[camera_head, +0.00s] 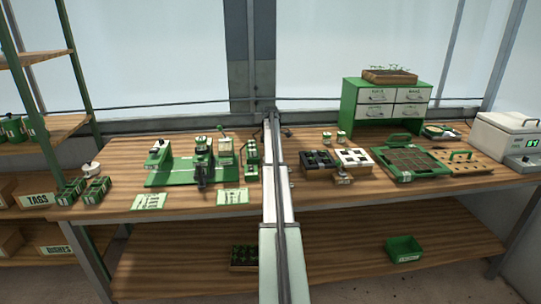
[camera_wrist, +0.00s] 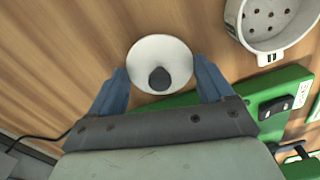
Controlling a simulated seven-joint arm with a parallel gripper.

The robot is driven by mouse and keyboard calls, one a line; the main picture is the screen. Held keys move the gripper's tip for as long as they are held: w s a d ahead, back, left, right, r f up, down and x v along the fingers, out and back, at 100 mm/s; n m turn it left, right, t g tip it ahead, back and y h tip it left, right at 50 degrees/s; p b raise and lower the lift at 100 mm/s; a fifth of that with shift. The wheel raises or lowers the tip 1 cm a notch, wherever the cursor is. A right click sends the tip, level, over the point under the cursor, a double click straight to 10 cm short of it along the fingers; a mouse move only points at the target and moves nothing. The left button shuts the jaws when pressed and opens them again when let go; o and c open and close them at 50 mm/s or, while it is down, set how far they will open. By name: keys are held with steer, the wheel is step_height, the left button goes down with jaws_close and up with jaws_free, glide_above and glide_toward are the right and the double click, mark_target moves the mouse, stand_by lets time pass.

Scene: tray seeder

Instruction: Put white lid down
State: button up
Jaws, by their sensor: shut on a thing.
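The white lid (camera_wrist: 143,53) is a round white disc with a dark grey knob (camera_wrist: 159,78) at its middle, in the wrist view. My gripper (camera_wrist: 160,67) has its two blue fingers on either side of the lid and is shut on it. Bare wooden worktop shows beyond the lid; I cannot tell how high the lid is above it. In the head view I cannot make out the lid or my gripper clearly.
A white round cup with dark holes in its floor (camera_wrist: 246,33) stands right of the lid. A green base plate (camera_wrist: 285,90) lies at lower right. In the head view, the wooden bench (camera_head: 115,160) also bears a seed tray (camera_head: 397,178) and a drawer unit (camera_head: 350,104).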

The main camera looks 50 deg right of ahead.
steer(key=shift+f, duration=0.1)
steer(key=o, duration=0.9)
step_height(320, 180, up, 12)
stand_by(0.6)
